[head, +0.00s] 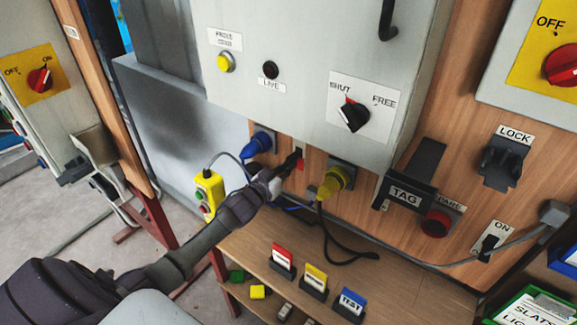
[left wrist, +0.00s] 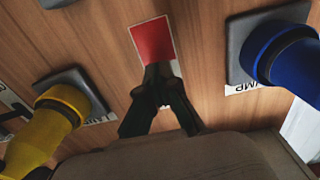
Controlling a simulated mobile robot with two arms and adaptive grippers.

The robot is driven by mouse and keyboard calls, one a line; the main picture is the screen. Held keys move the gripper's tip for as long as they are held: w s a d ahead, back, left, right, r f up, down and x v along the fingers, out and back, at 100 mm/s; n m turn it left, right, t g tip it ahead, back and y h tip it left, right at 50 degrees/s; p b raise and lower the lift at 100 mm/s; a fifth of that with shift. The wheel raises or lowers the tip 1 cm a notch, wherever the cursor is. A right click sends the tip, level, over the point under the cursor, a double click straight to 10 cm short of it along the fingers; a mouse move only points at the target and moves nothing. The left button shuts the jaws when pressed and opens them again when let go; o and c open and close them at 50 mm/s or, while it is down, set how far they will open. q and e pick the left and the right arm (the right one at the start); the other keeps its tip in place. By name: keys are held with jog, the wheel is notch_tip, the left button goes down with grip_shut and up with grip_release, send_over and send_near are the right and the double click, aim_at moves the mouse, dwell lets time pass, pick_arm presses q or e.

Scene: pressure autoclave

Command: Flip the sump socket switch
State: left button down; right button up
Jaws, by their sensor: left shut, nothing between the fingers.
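The blue plug (head: 259,145) sits in a grey socket on the wooden panel under the grey cabinet. In the left wrist view, a partly hidden label ending in "UMP" (left wrist: 241,88) lies beside the blue plug (left wrist: 288,58). My left gripper (head: 294,160) is shut and empty. It is between the blue plug and the yellow plug (head: 335,182), at a small red-and-white plate (head: 300,164). In the left wrist view, the fingertips (left wrist: 160,75) overlap the lower part of that plate (left wrist: 152,40); contact cannot be told. No separate switch lever shows there. My right gripper is out of view.
The grey cabinet (head: 310,60) overhangs the sockets. A yellow pendant box (head: 207,195) hangs left of my gripper. Cables run below, above a wooden shelf (head: 385,290) with coloured cards. A TAG block (head: 404,193) and an ON switch (head: 489,243) are to the right.

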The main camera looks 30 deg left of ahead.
pick_arm(q)
jog(key=shift+s, duration=0.15)
jog(key=s+f+p, duration=0.1)
jog(key=s+p, duration=0.3)
jog(key=s, duration=0.4)
jog(key=shift+s+a, duration=0.3)
jog(key=shift+s, duration=0.1)
dwell(0.6)
dwell(0.5)
